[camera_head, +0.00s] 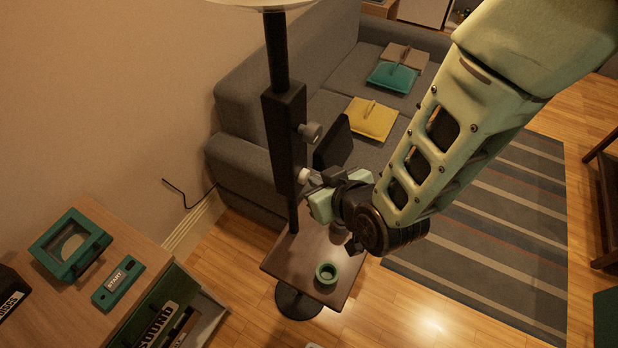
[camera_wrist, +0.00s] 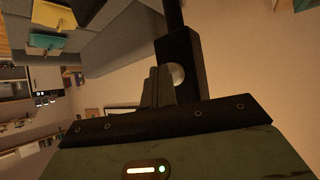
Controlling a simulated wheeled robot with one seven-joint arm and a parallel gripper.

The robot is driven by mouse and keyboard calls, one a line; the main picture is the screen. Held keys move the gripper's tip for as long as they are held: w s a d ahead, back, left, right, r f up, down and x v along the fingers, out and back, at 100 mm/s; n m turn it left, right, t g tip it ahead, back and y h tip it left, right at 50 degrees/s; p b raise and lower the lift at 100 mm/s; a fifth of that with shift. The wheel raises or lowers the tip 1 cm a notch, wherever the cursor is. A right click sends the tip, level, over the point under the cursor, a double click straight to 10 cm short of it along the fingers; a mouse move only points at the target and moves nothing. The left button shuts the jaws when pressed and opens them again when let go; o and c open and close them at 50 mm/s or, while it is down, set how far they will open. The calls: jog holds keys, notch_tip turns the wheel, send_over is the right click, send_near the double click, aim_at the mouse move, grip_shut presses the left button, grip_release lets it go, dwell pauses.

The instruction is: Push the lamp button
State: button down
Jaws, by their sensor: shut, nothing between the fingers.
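The lamp has a black pole with a thick black box (camera_head: 284,140) partway up and a pale shade (camera_head: 262,3) cut off by the top edge. A round grey button (camera_head: 309,132) sticks out from the right side of the box. In the wrist view the button (camera_wrist: 178,74) is a pale disc on the dark box (camera_wrist: 184,52), just right of my fingertips. My gripper (camera_head: 305,178) is shut and empty, beside the lower part of the box and below the button in the head view. Whether the fingers touch the lamp cannot be told.
A small side table (camera_head: 298,262) with a green ring-shaped cup (camera_head: 326,273) stands under my gripper. A grey sofa (camera_head: 290,85) with yellow (camera_head: 371,118) and teal cushions is behind the lamp. A wooden cabinet (camera_head: 140,260) with a green START box (camera_head: 118,283) is lower left.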

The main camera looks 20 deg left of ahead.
jog(key=shift+d, duration=0.15)
jog(key=d, duration=0.2)
jog(key=d+b, duration=0.1)
jog(key=d, duration=0.3)
jog(key=shift+s+b, duration=0.3)
jog(key=shift+b, duration=0.1)
dwell(0.4)
jog(key=s+d+r+m+g+h+b, duration=0.1)
jog(key=s+d+r+g+h+b, duration=0.2)
jog(key=d, duration=0.7)
jog(key=s+d+r+m+g+h+b, duration=0.2)
jog(key=s+d+r+h, duration=0.3)
jog(key=d, duration=0.6)
jog(key=shift+s+d+r+g+b, duration=0.25)
jog(key=shift+s+r+g+b, duration=0.45)
jog(key=shift+s, duration=0.55)
jog(key=shift+f, duration=0.15)
